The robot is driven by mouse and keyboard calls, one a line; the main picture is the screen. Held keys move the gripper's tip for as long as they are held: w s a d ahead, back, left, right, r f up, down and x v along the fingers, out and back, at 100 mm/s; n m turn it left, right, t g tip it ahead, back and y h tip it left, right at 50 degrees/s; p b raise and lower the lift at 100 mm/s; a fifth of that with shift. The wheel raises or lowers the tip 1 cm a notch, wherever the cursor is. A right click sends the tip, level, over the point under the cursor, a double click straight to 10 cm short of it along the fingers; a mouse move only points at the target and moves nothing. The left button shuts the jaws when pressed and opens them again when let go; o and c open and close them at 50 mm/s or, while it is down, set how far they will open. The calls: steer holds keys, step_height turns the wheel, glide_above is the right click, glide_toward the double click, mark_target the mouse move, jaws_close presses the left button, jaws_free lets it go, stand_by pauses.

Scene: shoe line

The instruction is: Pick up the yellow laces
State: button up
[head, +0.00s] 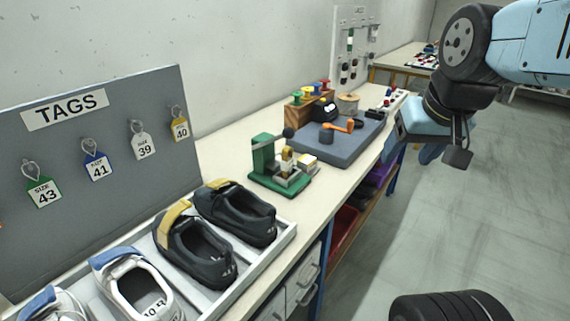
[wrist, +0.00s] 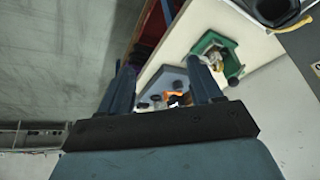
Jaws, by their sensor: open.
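No laces can be made out for certain. A small yellow spool-like piece (head: 308,90) sits on the wooden rack (head: 300,111) at the back of the bench, beside green, blue and red ones; I cannot tell whether it is the yellow laces. My gripper (head: 425,152) hangs at the right of the head view, over the floor beyond the bench's front edge, apart from the rack. In the wrist view its two dark fingers (wrist: 162,75) stand apart with nothing seen held between them. The rack is not clear in the wrist view.
A grey-blue mat (head: 340,148) holds an orange-handled tool (head: 338,126). A green press (head: 272,165) stands nearer. Dark shoes (head: 238,214) with yellow straps lie in a white tray (head: 285,235). A tag board (head: 110,150) and a white pegboard (head: 352,45) rise behind.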

steer(key=shift+o, duration=1.3)
steer(key=w+a+f+m+g+y, duration=0.3)
steer(key=w+a+f+g+y, duration=0.1)
steer(key=a+f, duration=0.3)
steer(key=shift+w+a+f+m+g+y, duration=0.15)
steer(key=shift+a+m+g+y, duration=0.1)
steer(key=shift+m+g+y, duration=0.25)
steer(key=m+t+y, duration=0.9)
steer(key=m+y, duration=0.1)
steer(key=m, duration=1)
glide_toward(282, 160)
steer(key=d, duration=0.1)
steer(key=d+f, duration=0.1)
steer(key=d, duration=0.1)
steer(key=shift+f, duration=0.25)
steer(key=shift+a+f+t, duration=0.1)
steer(key=shift+a+t, duration=0.05)
steer(key=shift+t, duration=0.15)
steer(key=x, duration=1.3)
steer(key=shift+w+a, duration=0.15)
steer(key=shift+w, duration=0.05)
steer(key=shift+c, duration=0.2)
steer(key=c, duration=1.1)
